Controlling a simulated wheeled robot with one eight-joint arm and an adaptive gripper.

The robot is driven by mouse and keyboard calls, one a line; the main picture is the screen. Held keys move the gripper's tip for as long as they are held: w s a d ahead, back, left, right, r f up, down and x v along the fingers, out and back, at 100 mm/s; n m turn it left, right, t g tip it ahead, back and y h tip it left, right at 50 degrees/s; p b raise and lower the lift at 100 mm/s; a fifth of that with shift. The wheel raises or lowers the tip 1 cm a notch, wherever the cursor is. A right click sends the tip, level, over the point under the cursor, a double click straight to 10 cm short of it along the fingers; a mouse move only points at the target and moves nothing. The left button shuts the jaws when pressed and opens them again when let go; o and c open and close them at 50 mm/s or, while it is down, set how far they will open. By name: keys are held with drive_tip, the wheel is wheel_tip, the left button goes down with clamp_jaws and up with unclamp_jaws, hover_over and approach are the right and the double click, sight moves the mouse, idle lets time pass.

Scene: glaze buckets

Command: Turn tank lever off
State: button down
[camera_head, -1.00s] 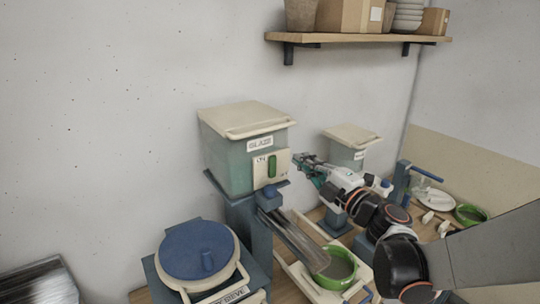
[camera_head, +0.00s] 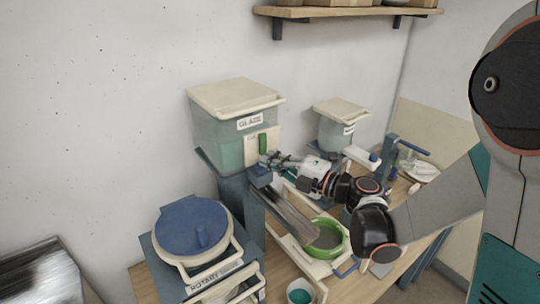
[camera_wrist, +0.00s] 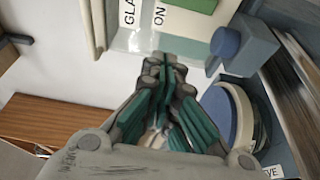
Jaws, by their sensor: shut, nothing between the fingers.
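The glaze tank (camera_head: 222,130) is a translucent green box with a cream lid, standing on a blue support at the picture's middle left. Its green lever (camera_head: 262,143) stands upright on a cream panel (camera_head: 272,135) at the front right corner. In the wrist view a green part, seemingly the lever (camera_wrist: 190,4), is cut off by the top edge beside an "ON" label (camera_wrist: 159,16). My gripper (camera_head: 268,160) is shut and empty, just below and slightly right of the lever. Its fingertips show in the wrist view (camera_wrist: 165,65). I cannot tell whether they touch the panel.
A blue knob (camera_wrist: 227,41) sits close right of the fingertips in the wrist view. Below the tank, a chute (camera_head: 284,217) slopes to a green bowl (camera_head: 327,238). A blue-lidded rotary sieve (camera_head: 194,238) stands front left. A smaller tank (camera_head: 338,128) stands behind right.

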sight(249, 142)
drive_tip(key=x, duration=0.8)
drive_tip(key=shift+p, duration=0.35)
drive_tip(key=shift+w+d+p, duration=0.3)
drive_tip(key=shift+w+d, duration=0.95)
drive_tip(key=shift+d, duration=0.15)
drive_tip(key=shift+b, duration=0.35)
